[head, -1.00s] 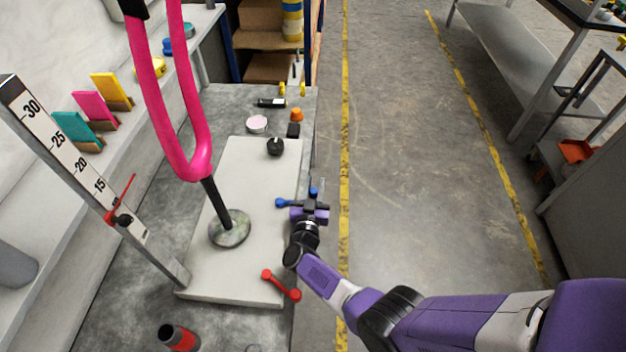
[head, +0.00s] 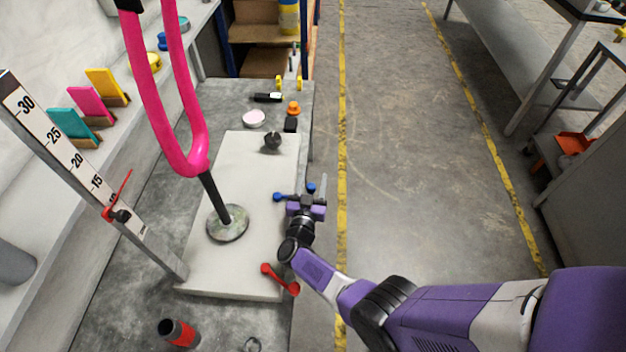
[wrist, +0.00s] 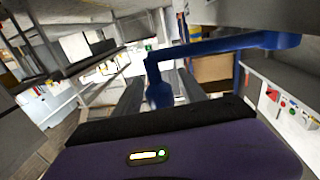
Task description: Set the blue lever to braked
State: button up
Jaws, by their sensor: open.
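The blue lever (head: 278,197) is at the right edge of the pale panel, partly hidden by my gripper (head: 311,196) in the head view. Its left end and another blue end up by my fingers show. In the wrist view the blue lever (wrist: 215,47) is a bar running from a thick round end at right to a bend at left. From there a blue grip hangs down between my two dark fingers (wrist: 160,92). My fingers are open on either side of the grip; I cannot tell whether either touches it. No braked mark is readable.
A red lever (head: 280,279) sits at the panel's near right corner. A black knob (head: 272,141) is at its far end. A pink looped stand (head: 198,150) rises from the panel (head: 260,235). The floor aisle (head: 420,170) at right is clear.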

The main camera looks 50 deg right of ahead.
jog(key=shift+r, duration=0.1)
notch_tip(320, 180, up, 20)
jog(key=p, duration=1)
